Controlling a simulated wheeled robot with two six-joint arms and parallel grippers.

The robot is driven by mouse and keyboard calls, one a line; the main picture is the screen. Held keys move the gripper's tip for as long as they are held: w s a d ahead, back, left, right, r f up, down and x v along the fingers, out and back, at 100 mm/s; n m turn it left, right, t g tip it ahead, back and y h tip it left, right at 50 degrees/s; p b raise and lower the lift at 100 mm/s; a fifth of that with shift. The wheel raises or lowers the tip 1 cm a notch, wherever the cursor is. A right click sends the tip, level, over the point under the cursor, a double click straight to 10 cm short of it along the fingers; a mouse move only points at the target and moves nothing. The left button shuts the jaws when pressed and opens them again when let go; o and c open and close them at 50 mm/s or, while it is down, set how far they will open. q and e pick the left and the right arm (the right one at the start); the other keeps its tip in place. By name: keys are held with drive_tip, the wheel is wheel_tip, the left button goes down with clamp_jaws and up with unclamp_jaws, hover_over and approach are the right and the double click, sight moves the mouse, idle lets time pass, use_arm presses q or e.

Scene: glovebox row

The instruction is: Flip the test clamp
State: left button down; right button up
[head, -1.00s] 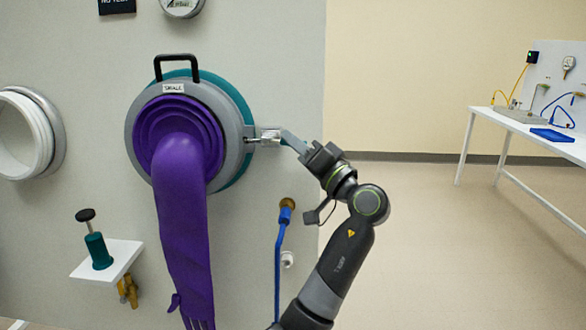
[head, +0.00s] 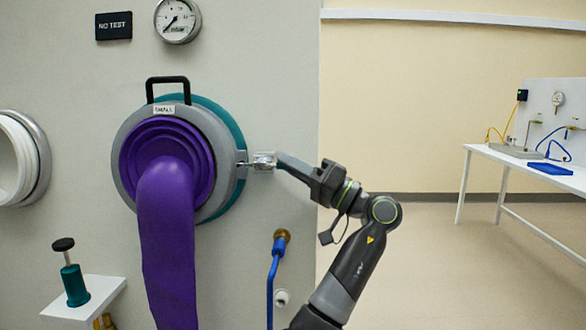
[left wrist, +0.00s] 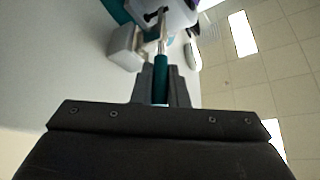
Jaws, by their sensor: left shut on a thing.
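The test clamp (head: 263,161) is a small silver toggle clamp at the right rim of the grey ring (head: 128,133) around the purple glove port. Its teal lever (left wrist: 161,78) shows between the fingers in the left wrist view. My left gripper (head: 291,166) is shut on this lever, which sticks out to the right of the clamp and slopes slightly down; the fingers hide most of it in the head view. The purple glove (head: 168,240) hangs from the port. A black handle (head: 167,80) tops the ring. My right gripper is not in view.
Above the port are a NO TEST display (head: 113,26) and a round gauge (head: 178,20). Below are a blue hose (head: 271,285) on a brass fitting and a teal plunger (head: 73,285) on a white shelf. A white port (head: 15,165) is at left. Right of the panel is open floor.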

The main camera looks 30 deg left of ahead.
use_arm(q)
drive_tip(key=c, duration=1.4)
unclamp_jaws()
drive_tip(key=shift+a, duration=0.25)
drive_tip(key=shift+c, duration=0.2)
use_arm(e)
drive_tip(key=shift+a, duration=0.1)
use_arm(q)
drive_tip(key=shift+d+f, duration=0.1)
drive_tip(key=shift+d, duration=0.1)
